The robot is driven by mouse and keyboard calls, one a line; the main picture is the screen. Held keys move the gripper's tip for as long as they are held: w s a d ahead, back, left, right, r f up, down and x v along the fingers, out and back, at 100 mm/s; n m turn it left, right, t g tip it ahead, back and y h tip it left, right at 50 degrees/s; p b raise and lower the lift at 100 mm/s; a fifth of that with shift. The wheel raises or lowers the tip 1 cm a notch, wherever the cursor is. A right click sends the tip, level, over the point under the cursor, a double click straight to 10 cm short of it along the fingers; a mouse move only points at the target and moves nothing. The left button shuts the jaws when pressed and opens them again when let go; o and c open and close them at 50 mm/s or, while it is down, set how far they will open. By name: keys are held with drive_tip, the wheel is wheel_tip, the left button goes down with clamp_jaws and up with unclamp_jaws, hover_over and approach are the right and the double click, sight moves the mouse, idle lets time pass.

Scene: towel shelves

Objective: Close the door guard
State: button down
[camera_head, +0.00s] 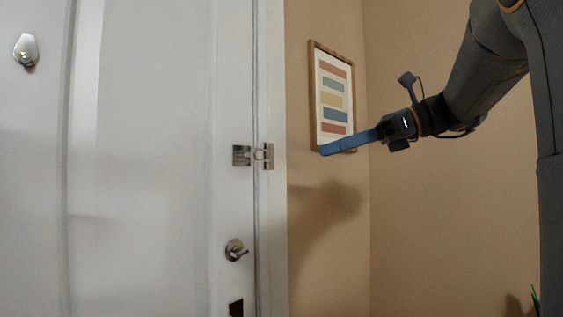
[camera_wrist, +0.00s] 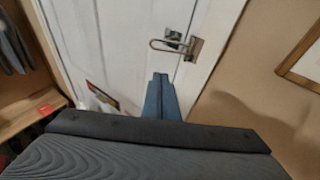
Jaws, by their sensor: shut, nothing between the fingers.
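The metal door guard (camera_head: 264,155) is mounted at the edge of the white door (camera_head: 150,200), with one plate on the door and one on the frame. In the wrist view the guard (camera_wrist: 190,46) shows a looped bar (camera_wrist: 164,46) reaching left from the frame bracket. I cannot tell whether the bar is seated over the door plate. My gripper (camera_head: 324,150) has blue fingers, shut and empty, in front of the wall to the right of the guard. In the wrist view its fingertips (camera_wrist: 160,77) appear below the guard, apart from it.
A framed striped picture (camera_head: 333,97) hangs on the beige wall behind my gripper. The wrist view shows a wooden shelf (camera_wrist: 30,118) at the left. The space before the door looks clear.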

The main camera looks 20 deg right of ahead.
drive_tip(key=r, duration=0.2)
drive_tip(key=p, duration=0.2)
approach(260, 160)
drive_tip(key=x, duration=0.6)
drive_tip(key=shift+w+a, duration=0.1)
